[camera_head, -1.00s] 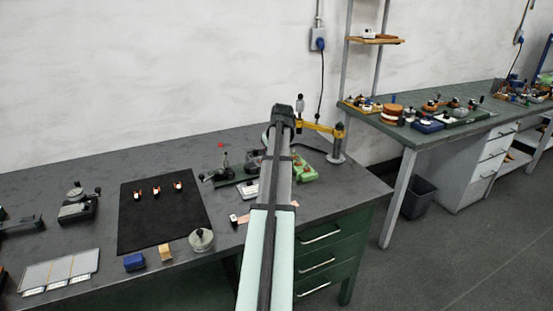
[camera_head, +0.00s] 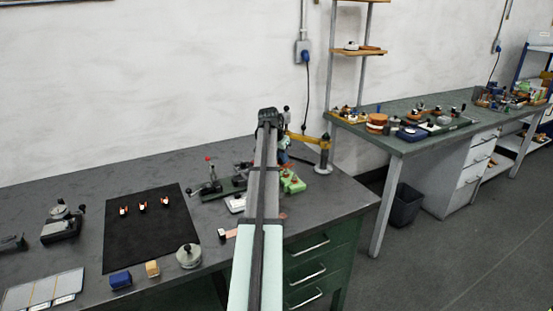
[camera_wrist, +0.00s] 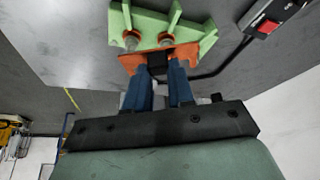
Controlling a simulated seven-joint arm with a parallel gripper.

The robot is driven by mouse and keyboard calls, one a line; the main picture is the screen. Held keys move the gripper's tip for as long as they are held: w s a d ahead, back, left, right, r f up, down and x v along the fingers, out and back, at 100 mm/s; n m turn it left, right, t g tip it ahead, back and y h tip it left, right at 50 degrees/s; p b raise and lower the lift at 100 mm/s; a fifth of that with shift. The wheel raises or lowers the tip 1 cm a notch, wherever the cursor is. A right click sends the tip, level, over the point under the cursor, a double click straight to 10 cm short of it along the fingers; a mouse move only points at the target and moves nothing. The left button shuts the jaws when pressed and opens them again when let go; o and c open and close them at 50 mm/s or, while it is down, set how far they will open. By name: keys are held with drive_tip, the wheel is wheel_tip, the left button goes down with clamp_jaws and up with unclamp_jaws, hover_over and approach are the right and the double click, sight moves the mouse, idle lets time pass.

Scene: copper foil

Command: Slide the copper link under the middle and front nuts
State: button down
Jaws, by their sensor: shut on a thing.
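The copper link (camera_wrist: 187,55) is an orange-brown flat piece in the wrist view, between my fingertips and the pale green block (camera_wrist: 160,18). My gripper (camera_wrist: 158,76) has blue fingers and is shut on the link, with a small dark piece between the fingertips. Two round metal nuts or bolt heads show along the block, a left one (camera_wrist: 131,41) and a right one (camera_wrist: 166,39). The link lies close against both, but I cannot tell whether it is under them. A third nut is not clearly seen. In the head view the green block (camera_head: 293,184) is partly behind my arm.
A black lever fixture with a red knob (camera_head: 209,158) stands left of my arm. A black mat (camera_head: 150,235) holds several small parts. A round metal weight (camera_head: 189,256) and a blue block (camera_head: 121,280) are near the front. A yellow-armed post (camera_head: 323,155) stands at the right.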

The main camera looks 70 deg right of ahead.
drive_tip(key=m, duration=0.2)
drive_tip(key=m+g, duration=0.1)
drive_tip(key=m, duration=0.1)
drive_tip(key=shift+s+y, duration=0.2)
drive_tip(key=shift+y, duration=0.2)
drive_tip(key=shift+a+f, duration=0.1)
drive_tip(key=shift+f, duration=0.05)
drive_tip(key=shift+f, duration=2.9)
drive_tip(key=shift+f, duration=0.55)
drive_tip(key=shift+s+d, duration=0.55)
drive_tip(key=shift+d, duration=0.25)
idle(0.4)
drive_tip(key=c, duration=1.3)
unclamp_jaws()
drive_tip(key=shift+r, duration=1.5)
